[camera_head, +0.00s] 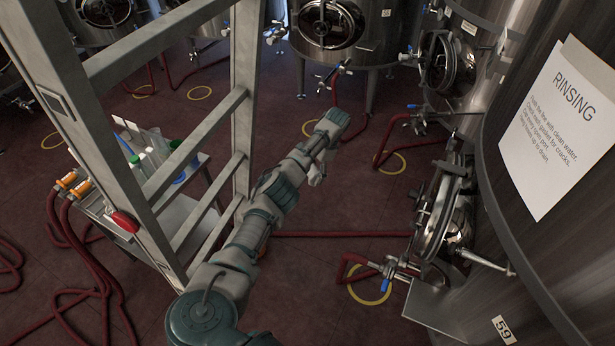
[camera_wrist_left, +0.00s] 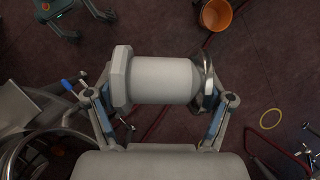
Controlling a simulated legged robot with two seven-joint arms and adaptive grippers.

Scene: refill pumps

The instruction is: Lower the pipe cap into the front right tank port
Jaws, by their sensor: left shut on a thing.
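My left gripper (camera_head: 318,172) hangs at the far end of my outstretched left arm, over the floor between the ladder and the right tank. In the left wrist view, my left gripper (camera_wrist_left: 163,112) is shut on the pipe cap (camera_wrist_left: 165,80), a pale cylinder with a wide faceted flange at its left end. The cap lies crosswise between the two fingers, clear of any port. The front right tank (camera_head: 540,235) stands at the right edge, with a round metal hatch (camera_head: 437,222). I cannot tell which fitting is the port. My right gripper is not in view.
A grey ladder frame (camera_head: 240,125) stands left of my arm. A cart (camera_head: 185,215) with bottles is behind it. Red hoses (camera_head: 80,262) lie on the dark red floor. More tanks (camera_head: 340,50) stand at the back. An orange bucket (camera_wrist_left: 216,14) shows in the wrist view.

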